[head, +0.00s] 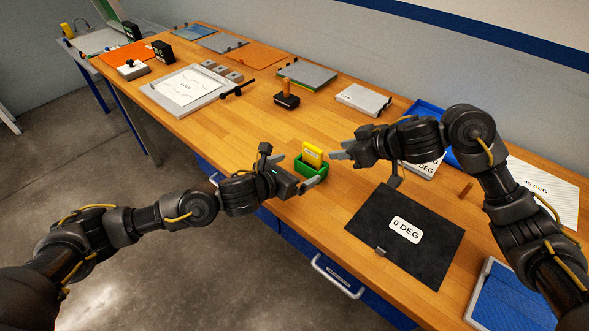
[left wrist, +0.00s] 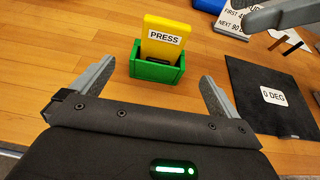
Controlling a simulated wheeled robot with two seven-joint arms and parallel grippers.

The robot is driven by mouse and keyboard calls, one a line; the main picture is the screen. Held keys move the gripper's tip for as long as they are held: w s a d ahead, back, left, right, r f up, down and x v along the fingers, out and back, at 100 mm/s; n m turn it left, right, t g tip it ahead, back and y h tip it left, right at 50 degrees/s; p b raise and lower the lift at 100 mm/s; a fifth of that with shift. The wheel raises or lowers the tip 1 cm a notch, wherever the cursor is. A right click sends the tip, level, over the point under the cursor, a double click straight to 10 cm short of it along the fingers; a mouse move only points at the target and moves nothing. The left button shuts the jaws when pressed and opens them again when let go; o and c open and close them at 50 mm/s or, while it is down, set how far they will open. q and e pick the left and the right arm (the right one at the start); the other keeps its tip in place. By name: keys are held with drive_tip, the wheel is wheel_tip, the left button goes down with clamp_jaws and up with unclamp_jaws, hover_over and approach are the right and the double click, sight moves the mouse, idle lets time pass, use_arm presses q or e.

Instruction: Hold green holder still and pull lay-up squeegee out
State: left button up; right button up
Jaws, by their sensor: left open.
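The green holder (head: 305,171) stands near the front edge of the wooden bench in the head view. The yellow lay-up squeegee (head: 312,154) stands upright in it. In the left wrist view the squeegee (left wrist: 164,42) bears the word PRESS and rises out of the holder (left wrist: 155,72); its lower end is hidden inside. My left gripper (head: 300,176) is at the holder's near side; in its wrist view its fingers (left wrist: 157,88) are spread, with the holder just beyond them. My right gripper (head: 345,152) is just right of the squeegee, apart from it; its jaw opening is unclear.
A black sheet marked 0 DEG (head: 405,231) lies to the right of the holder. A black-based tool with a wooden handle (head: 287,98) stands behind. A white board (head: 186,88) lies at the back left. Bare bench surrounds the holder's left and back.

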sight(311, 162)
use_arm(q)
drive_tip(key=x, duration=1.1)
drive_tip(key=shift+c, duration=0.3)
drive_tip(key=c, duration=0.9)
drive_tip(key=shift+o, duration=0.2)
